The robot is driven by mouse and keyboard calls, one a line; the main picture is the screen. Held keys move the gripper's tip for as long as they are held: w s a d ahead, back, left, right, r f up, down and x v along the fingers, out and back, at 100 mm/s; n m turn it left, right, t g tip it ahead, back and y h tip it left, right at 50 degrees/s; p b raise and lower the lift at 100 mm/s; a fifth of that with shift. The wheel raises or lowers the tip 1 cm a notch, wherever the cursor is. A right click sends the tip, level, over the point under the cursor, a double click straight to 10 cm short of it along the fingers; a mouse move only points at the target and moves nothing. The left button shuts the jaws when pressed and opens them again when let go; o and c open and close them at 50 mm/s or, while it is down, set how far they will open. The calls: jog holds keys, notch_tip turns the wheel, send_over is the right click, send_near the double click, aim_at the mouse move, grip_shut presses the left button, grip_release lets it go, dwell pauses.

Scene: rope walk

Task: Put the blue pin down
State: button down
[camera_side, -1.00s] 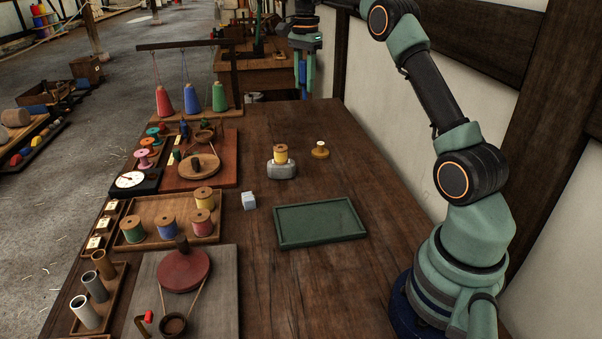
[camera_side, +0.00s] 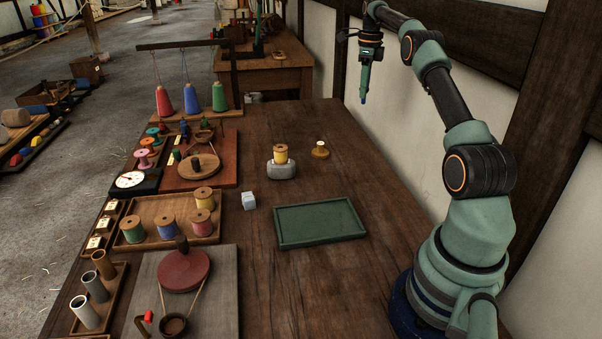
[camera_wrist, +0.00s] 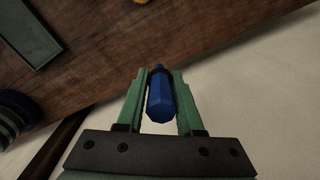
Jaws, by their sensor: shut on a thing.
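The blue pin (camera_wrist: 160,98) is held between the two green fingers of my gripper (camera_wrist: 159,78) in the wrist view. In the side view my gripper (camera_side: 366,92) is raised at the upper right, beside the pale wall and beyond the table's right edge. The lower end of the blue pin (camera_side: 364,99) points down from the fingers. It touches nothing below.
A green tray (camera_side: 320,242) lies on the wooden table (camera_side: 350,180). Spools and a red wheel (camera_side: 184,270) fill the left side.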

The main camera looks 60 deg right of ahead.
notch_tip(320, 180, down, 17)
jog(key=shift+f, duration=0.2)
dwell(0.3)
jog(key=c, duration=0.5)
grip_release()
jog(key=shift+f, duration=0.15)
jog(key=shift+c, duration=0.2)
